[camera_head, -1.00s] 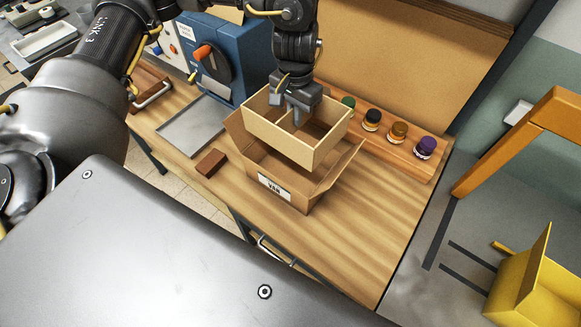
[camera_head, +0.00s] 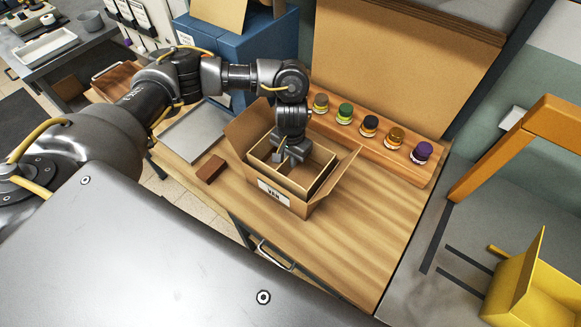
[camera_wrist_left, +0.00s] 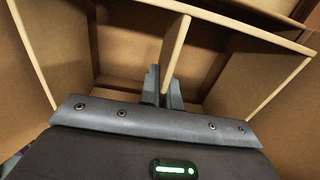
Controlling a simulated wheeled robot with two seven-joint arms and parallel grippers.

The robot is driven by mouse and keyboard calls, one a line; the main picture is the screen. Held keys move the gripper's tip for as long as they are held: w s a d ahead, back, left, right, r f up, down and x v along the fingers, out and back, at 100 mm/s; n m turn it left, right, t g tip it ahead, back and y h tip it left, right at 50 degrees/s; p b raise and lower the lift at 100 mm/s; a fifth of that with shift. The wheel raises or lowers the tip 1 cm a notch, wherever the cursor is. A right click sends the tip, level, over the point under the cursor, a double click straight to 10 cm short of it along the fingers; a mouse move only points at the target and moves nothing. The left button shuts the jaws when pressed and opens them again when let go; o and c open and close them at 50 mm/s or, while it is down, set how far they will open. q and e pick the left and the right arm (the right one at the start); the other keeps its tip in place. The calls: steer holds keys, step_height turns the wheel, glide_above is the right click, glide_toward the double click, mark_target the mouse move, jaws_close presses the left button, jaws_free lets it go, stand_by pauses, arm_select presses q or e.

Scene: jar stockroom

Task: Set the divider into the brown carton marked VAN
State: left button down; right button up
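The brown carton (camera_head: 245,128) stands open on the wooden bench with its flaps spread, and its white label (camera_head: 273,192) reads VAN. The tan divider (camera_head: 320,160) sits down inside the carton, its rim near or below the carton's top edge; its underside is hidden. My left gripper (camera_head: 290,155) reaches down into it from above. In the left wrist view the fingers (camera_wrist_left: 163,90) lie close on both sides of the divider's middle panel (camera_wrist_left: 176,45), shut on it. My right gripper is not in view.
A wooden rack with several lidded jars (camera_head: 370,126) runs behind the carton. A metal tray (camera_head: 195,130) and a small brown block (camera_head: 211,169) lie to the left. The bench right of the carton is clear. A yellow bin (camera_head: 520,285) stands at the lower right.

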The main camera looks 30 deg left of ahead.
mark_target(291, 170)
arm_select(q)
steer(key=shift+f+b, duration=0.45)
steer(key=shift+f, duration=1.9)
steer(key=shift+f, duration=0.15)
steer(key=shift+f, duration=0.45)
steer(key=c, duration=1.6)
jaws_free()
steer(key=shift+r, duration=0.55)
step_height(291, 170, up, 12)
steer(key=shift+r+p, duration=0.1)
steer(key=shift+p, duration=0.4)
